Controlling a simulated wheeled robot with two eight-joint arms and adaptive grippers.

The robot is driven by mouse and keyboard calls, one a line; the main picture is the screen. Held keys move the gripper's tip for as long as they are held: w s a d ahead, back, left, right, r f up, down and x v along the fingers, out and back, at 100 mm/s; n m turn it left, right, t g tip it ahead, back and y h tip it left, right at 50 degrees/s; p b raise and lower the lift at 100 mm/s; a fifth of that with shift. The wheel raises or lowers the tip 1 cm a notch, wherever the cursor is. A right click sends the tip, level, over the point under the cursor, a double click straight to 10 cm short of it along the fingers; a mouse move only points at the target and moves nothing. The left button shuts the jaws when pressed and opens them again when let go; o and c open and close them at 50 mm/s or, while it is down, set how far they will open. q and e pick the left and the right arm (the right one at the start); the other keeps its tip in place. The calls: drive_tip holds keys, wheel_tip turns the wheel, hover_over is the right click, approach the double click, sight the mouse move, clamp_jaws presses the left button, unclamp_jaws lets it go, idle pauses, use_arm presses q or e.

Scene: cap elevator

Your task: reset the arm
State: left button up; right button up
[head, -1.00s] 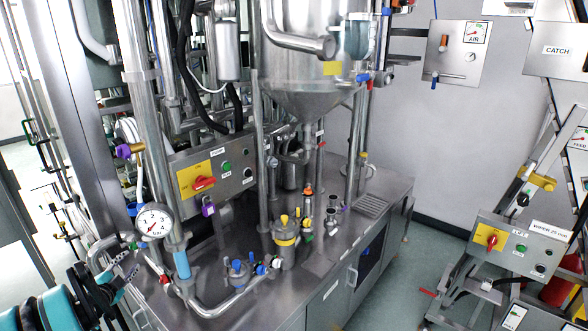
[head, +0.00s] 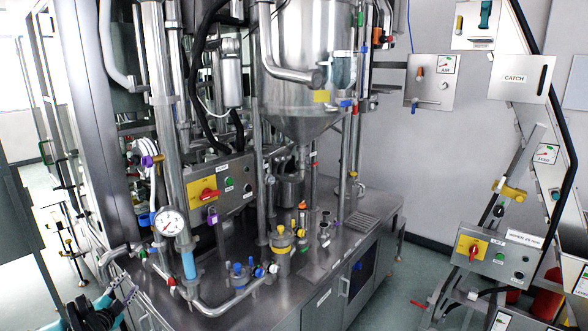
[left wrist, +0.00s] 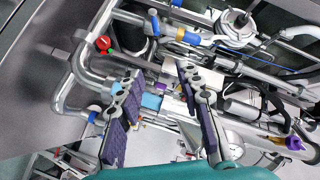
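My left gripper (head: 112,300) shows at the bottom left of the head view, partly cut off by the frame, with teal arm parts behind it. In the left wrist view its two dark-padded fingers (left wrist: 160,95) stand apart with nothing between them. Beyond them are steel pipes with a light blue sleeve (left wrist: 152,101). In the head view the fingers are left of the pressure gauge (head: 168,222) and the pipe with the blue sleeve (head: 189,265). I see no contact. My right gripper is not in view.
The steel skid's deck (head: 330,262) carries a hopper (head: 300,70), a control box (head: 219,187), pipes and valves close to my left gripper. A second panel (head: 494,252) stands at the right.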

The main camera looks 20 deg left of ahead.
use_arm(q)
drive_tip(key=w+d+r+n+y+b, duration=0.1)
drive_tip(key=w+d+r+n+y, duration=0.15)
drive_tip(key=d+r, duration=0.5)
drive_tip(key=w+d+r+n+y+b, duration=0.1)
drive_tip(key=w+d+r+n, duration=0.3)
drive_tip(key=d+r, duration=0.4)
drive_tip(key=s+d+f+g+h, duration=0.2)
drive_tip(key=s+d+f, duration=0.4)
drive_tip(key=d, duration=0.6)
drive_tip(key=s+d+f+g+h+b, duration=0.1)
drive_tip(key=s+d+f+g+h, duration=0.2)
drive_tip(key=d, duration=1)
drive_tip(key=s+d+f+g+h, duration=0.2)
drive_tip(key=s+d+f+h, duration=0.3)
drive_tip(key=s+d+f, duration=0.4)
drive_tip(key=d+f, duration=0.2)
drive_tip(key=d, duration=0.2)
drive_tip(key=shift+s+f+n+g+b, duration=0.2)
drive_tip(key=shift+f+n+g+b, duration=0.05)
drive_tip(key=shift+n+g+b, duration=0.1)
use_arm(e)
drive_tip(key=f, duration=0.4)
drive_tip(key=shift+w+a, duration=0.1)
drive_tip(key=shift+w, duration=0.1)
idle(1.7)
